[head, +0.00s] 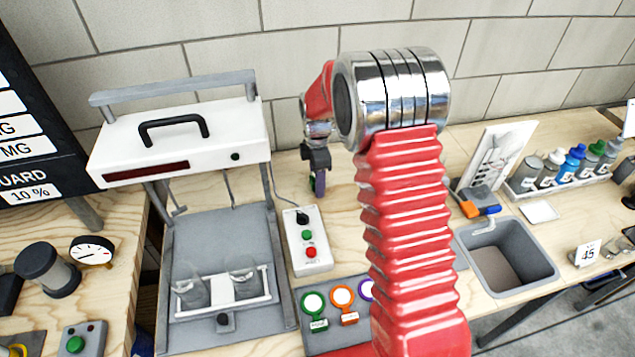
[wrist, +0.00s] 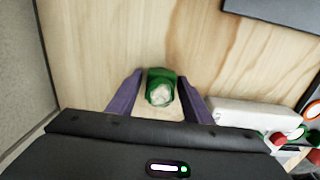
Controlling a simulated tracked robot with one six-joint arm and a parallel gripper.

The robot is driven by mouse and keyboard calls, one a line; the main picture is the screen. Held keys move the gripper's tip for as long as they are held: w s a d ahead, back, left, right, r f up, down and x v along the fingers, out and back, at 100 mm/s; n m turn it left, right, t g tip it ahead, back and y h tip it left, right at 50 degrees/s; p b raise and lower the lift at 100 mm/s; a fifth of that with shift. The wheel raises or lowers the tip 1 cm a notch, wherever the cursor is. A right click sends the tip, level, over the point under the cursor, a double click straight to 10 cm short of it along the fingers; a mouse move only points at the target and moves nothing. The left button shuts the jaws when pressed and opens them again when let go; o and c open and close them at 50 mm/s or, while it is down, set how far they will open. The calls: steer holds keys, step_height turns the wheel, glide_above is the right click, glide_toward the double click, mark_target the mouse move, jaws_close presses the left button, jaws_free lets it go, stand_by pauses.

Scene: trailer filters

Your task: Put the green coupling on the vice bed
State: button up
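The green coupling (wrist: 158,80) shows in the wrist view, with a pale round face towards the camera, over the wooden bench top. The rest of the coupling is hidden there. I cannot make out a vice bed with certainty in either view.
A white control box (head: 308,255) with buttons stands close to my gripper. A white-topped stand (head: 185,150) holding two glass beakers is to the left. A grey sink (head: 510,262) and a bottle rack (head: 560,172) are to the right. Coloured ring tags lie in front.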

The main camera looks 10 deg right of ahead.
steer(key=c, duration=1)
steer(key=shift+r, duration=0.1)
step_height(320, 180, up, 10)
steer(key=shift+f, duration=0.1)
stand_by(0.8)
